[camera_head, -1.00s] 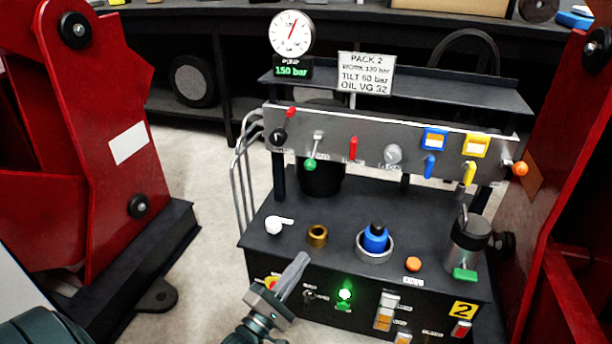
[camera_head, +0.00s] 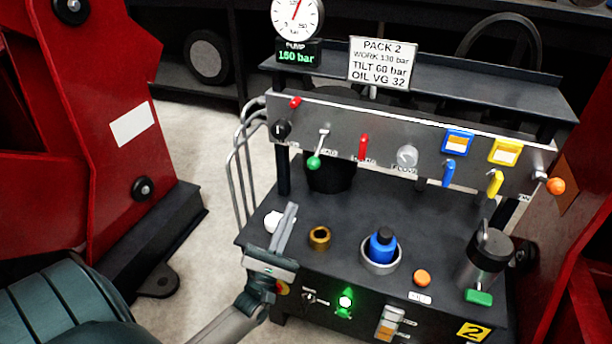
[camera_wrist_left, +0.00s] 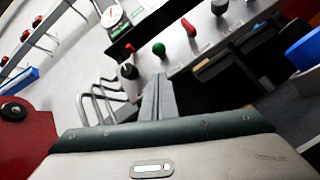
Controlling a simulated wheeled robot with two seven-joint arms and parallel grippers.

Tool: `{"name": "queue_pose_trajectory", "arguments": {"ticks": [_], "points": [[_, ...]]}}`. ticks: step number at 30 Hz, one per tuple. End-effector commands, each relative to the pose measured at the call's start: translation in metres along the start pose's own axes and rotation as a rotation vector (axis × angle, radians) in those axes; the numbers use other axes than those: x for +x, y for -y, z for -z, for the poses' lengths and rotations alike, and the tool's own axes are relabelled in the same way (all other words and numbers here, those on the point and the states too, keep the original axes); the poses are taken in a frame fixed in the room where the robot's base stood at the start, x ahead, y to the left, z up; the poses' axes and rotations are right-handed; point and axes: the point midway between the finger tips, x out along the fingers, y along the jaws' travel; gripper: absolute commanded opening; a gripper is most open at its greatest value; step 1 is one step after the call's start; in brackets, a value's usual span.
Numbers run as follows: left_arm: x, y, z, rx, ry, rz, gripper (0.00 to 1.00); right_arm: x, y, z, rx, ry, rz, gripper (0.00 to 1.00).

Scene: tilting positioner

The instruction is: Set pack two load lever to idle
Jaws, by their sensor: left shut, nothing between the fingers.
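The pack two panel carries several levers on its front face. The small labels are too blurred to tell which is the load lever. My left gripper (camera_head: 290,208) is shut and empty, pointing up over the deck's front left, below the panel. In the left wrist view its fingers (camera_wrist_left: 158,82) point toward the panel, with the green ball (camera_wrist_left: 158,48) just beyond them. My right gripper is out of view.
A white knob (camera_head: 272,221) is partly behind my fingers. Red frames (camera_head: 110,90) flank the pack.

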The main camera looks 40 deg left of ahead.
Motion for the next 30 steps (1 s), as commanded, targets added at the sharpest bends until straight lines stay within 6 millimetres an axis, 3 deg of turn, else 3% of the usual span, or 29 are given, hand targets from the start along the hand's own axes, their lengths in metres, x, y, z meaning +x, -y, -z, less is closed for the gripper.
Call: {"name": "queue_pose_trajectory", "arguments": {"ticks": [10, 24, 30], "points": [[0.015, 0.000, -0.001, 0.000, 0.002, -0.001, 0.00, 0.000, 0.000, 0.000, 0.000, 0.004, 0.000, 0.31], [0.081, 0.000, -0.001, 0.001, 0.002, -0.002, 0.00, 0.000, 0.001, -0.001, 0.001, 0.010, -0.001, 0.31], [0.097, 0.000, 0.000, 0.001, 0.001, 0.000, 0.00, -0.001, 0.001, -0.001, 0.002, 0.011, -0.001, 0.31]]}}
